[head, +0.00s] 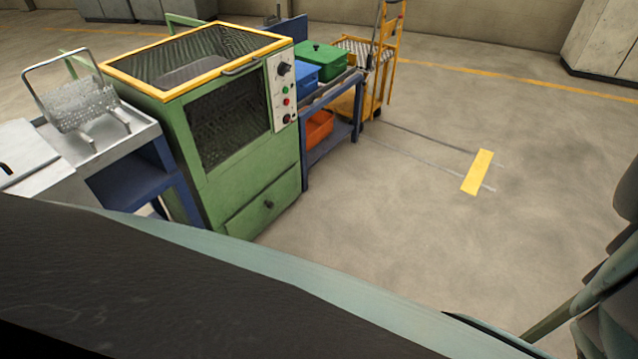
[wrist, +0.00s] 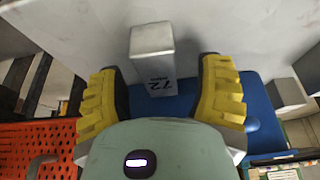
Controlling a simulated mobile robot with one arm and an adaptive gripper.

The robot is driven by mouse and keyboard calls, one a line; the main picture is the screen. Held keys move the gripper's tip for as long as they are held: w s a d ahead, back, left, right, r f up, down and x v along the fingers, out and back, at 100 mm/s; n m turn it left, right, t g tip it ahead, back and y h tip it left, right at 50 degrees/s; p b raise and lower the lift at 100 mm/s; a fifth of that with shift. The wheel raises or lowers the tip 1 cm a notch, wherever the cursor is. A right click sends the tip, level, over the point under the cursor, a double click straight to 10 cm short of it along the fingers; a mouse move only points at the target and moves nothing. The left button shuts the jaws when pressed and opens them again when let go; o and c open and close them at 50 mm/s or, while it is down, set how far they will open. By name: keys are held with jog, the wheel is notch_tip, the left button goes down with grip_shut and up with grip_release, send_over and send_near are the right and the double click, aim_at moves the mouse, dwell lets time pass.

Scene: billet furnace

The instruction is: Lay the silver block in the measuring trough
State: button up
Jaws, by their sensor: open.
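A silver block (wrist: 152,42) with dark printed marks on its near face stands out from a pale grey surface in the wrist view. My gripper (wrist: 160,76) has its two yellow ribbed fingers spread wide, one to each side of the block's marked face. I see a gap on both sides, so neither finger touches it. The gripper does not show in the head view. I cannot make out the measuring trough in either view.
A second grey block (wrist: 288,93) is at the right, and an orange perforated panel (wrist: 35,150) at lower left. In the head view, a green furnace cabinet (head: 240,125) stands by a wire basket (head: 80,105). Open floor (head: 400,220) lies to the right.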

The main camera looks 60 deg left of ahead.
grip_shut()
dwell(0.7)
